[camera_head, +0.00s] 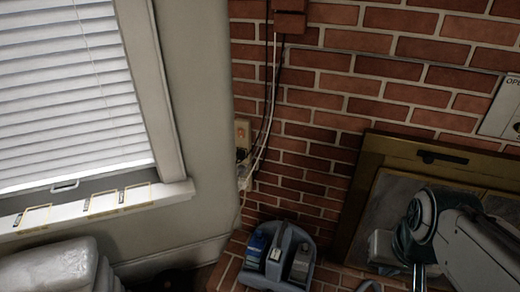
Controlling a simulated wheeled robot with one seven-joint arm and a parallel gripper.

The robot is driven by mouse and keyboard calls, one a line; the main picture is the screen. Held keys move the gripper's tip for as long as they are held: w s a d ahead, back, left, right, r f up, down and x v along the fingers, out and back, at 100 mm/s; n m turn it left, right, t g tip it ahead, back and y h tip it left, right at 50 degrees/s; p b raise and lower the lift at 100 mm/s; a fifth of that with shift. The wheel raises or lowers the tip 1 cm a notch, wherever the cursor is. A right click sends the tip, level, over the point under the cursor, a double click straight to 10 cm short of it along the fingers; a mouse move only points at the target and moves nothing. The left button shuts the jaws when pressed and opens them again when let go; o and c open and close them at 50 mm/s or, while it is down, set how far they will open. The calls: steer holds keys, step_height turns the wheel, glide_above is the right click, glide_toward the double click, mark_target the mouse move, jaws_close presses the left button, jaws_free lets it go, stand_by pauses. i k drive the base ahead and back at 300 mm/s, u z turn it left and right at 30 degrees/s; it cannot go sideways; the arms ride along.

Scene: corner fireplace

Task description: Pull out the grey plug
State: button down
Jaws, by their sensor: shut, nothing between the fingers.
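My arm comes in at the lower right, in front of the fireplace, well away from the outlet. My gripper is not in view.
Dark and white cords (270,100) hang down the brick wall (330,85). A grey caddy with bottles (276,258) stands on the brick ledge below. A brass-framed fireplace (365,175) is at right. A window sill (95,210) and a wrapped white bundle (50,268) are at left.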

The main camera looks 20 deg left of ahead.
mark_target(240, 168)
steer(key=u, duration=1.05)
steer(key=i, duration=0.4)
